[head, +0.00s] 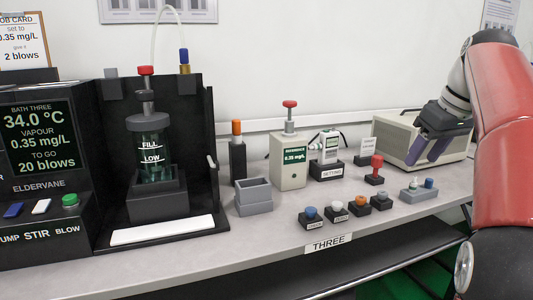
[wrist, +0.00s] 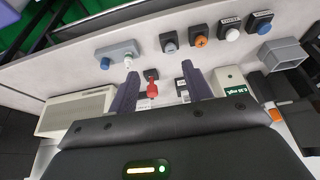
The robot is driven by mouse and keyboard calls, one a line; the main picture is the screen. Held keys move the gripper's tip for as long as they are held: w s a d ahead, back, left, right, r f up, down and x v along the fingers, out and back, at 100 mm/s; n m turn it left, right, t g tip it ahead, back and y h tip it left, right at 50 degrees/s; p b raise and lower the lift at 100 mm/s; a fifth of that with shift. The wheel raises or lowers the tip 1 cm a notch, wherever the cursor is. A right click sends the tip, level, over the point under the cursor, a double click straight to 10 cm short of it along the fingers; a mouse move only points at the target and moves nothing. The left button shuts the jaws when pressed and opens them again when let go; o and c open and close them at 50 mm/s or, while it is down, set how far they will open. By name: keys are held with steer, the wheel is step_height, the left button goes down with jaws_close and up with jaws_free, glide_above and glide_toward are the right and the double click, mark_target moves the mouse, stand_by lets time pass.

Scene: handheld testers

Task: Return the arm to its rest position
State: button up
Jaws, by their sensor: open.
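My gripper (head: 424,160) is open at the right in the head view, above the bench in front of the beige box. Its two dark purple fingers point down. In the wrist view my gripper (wrist: 160,70) has its fingers spread apart with nothing held. A red-topped knob on a small dark base (head: 376,168) stands on the bench to its left; in the wrist view the red knob (wrist: 152,89) shows between the fingers but apart from them. A white handheld tester (head: 328,146) stands upright in a dark holder marked SETTING.
The beige box (head: 455,145) stands close behind my gripper. A grey block with a blue top piece (head: 419,192), several small knobs, a grey open bin (head: 253,197) and a reference unit (head: 289,160) stand on the bench (head: 270,232). The bath console (head: 38,145) is far left.

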steer(key=s+a+f+m, duration=0.3)
steer(key=s+a+f, duration=0.6)
steer(key=s+a, duration=0.25)
steer(key=s+a+f, duration=0.2)
steer(key=s+f, duration=0.3)
steer(key=f, duration=0.2)
steer(key=s+a+f+t+h, duration=0.1)
steer(key=s+a+f, duration=0.2)
steer(key=s+f, duration=0.2)
step_height(320, 180, down, 3)
steer(key=shift+s+r+m+p, duration=0.1)
steer(key=shift+s+m+p, duration=0.2)
steer(key=shift+m, duration=0.1)
